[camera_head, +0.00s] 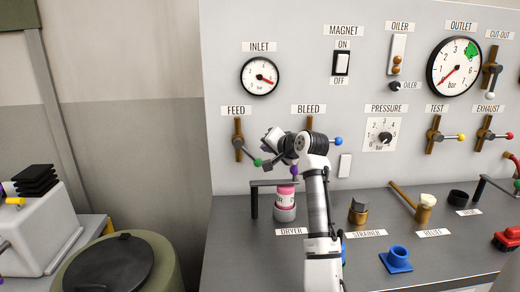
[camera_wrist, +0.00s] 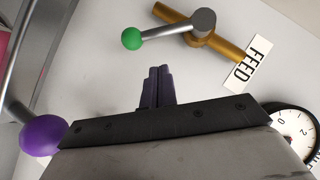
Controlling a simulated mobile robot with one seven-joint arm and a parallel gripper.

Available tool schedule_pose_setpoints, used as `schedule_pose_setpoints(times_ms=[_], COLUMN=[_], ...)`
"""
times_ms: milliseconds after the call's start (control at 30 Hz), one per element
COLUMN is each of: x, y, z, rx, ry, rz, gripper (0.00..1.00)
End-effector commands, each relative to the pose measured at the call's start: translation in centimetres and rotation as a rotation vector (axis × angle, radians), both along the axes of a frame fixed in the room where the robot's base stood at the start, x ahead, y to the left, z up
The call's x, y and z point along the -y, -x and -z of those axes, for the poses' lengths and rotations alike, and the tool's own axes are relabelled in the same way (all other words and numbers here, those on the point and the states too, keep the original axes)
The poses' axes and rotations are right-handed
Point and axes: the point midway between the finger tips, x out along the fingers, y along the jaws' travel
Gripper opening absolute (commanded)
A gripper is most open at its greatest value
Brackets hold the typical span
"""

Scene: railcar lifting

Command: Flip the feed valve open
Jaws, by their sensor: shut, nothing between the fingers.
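The feed valve (camera_head: 238,128) is on the grey panel at the left, under the FEED label. It has an upright brass pipe and a grey lever slanting down and right to a green knob (camera_head: 257,162). In the wrist view the green knob (camera_wrist: 131,39) and lever (camera_wrist: 168,31) lie beyond my fingertips, with the brass pipe (camera_wrist: 229,46) behind. My gripper (camera_head: 266,165) is just right of the green knob in the head view. In the wrist view my gripper (camera_wrist: 158,70) is shut and empty, and appears apart from the knob.
A purple knob (camera_wrist: 42,136) on a metal bar is close beside my gripper. The dryer (camera_head: 285,205) stands below my arm on the bench. The inlet gauge (camera_head: 259,76) is above the feed valve. The bleed valve (camera_head: 309,124) is to its right, partly hidden by my arm.

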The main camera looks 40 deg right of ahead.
Motion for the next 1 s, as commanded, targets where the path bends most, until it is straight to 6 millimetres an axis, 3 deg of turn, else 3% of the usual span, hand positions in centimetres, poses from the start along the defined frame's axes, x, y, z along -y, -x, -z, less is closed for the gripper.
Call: schedule_pose_setpoints(times_ms=[200, 700, 1000], x=[-1.5, -1.9, -2.8], y=[-1.3, -1.7, -2.3], z=[1.8, 2.4, 4.2], rx=[-0.001, 0.001, 0.000], ry=[0.000, -0.002, -0.004], rz=[-0.001, -0.002, -0.004], gripper=[0.00, 0.00, 0.00])
